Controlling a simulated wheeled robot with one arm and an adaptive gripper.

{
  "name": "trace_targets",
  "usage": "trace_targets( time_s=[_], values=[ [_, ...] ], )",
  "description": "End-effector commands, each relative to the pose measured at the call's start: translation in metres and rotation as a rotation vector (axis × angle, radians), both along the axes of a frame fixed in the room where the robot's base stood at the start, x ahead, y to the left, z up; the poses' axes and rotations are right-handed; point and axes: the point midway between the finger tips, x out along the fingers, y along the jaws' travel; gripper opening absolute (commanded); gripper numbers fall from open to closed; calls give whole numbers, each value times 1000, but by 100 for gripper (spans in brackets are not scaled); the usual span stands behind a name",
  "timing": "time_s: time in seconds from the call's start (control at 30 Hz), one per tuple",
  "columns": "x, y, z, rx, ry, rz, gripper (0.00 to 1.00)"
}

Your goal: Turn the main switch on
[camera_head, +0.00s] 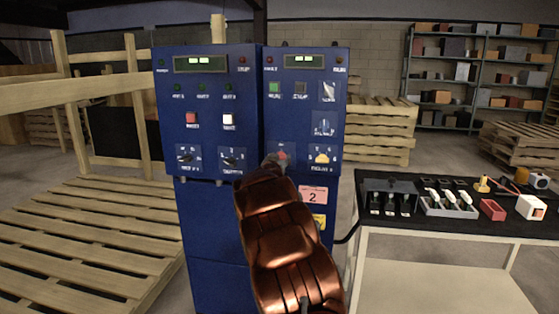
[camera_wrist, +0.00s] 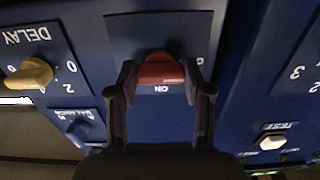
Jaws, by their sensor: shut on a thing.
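The main switch is a red rotary knob (camera_head: 283,156) on a dark panel low on the right-hand blue cabinet. In the wrist view the knob (camera_wrist: 160,69) lies between the two fingers of my gripper (camera_wrist: 160,76), which is shut on it from both sides. The knob's bar lies roughly level across that view. An upside-down "ON" label (camera_wrist: 161,89) shows just below it. In the head view my copper arm hides the cabinet below the knob, and the fingers are hardly visible.
A yellow DELAY knob (camera_wrist: 30,73) sits beside the switch, with a small white switch (camera_wrist: 272,141) on the other side. A black-topped table (camera_head: 385,229) with tools and boxes stands to the right. Wooden pallets (camera_head: 60,245) lie at the left.

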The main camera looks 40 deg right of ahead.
Motion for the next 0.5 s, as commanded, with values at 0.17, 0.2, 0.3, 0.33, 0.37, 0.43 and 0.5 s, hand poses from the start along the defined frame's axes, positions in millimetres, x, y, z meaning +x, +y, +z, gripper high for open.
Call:
trace_targets(
  time_s=[0.17, 0.2, 0.3, 0.33, 0.37, 0.43, 0.5],
  values=[
    [0, 0, 0, 3, -4, 0, 15],
    [0, 0, 0, 6, -8, 0, 15],
    [0, 1, -1, 20, -27, 1, 15],
    [0, 1, -1, 25, -36, 1, 15],
    [1, 1, -1, 33, -45, 1, 15],
    [1, 1, -1, 52, -73, 2, 15],
    [1, 2, -2, 78, -109, 2, 15]
  ],
)
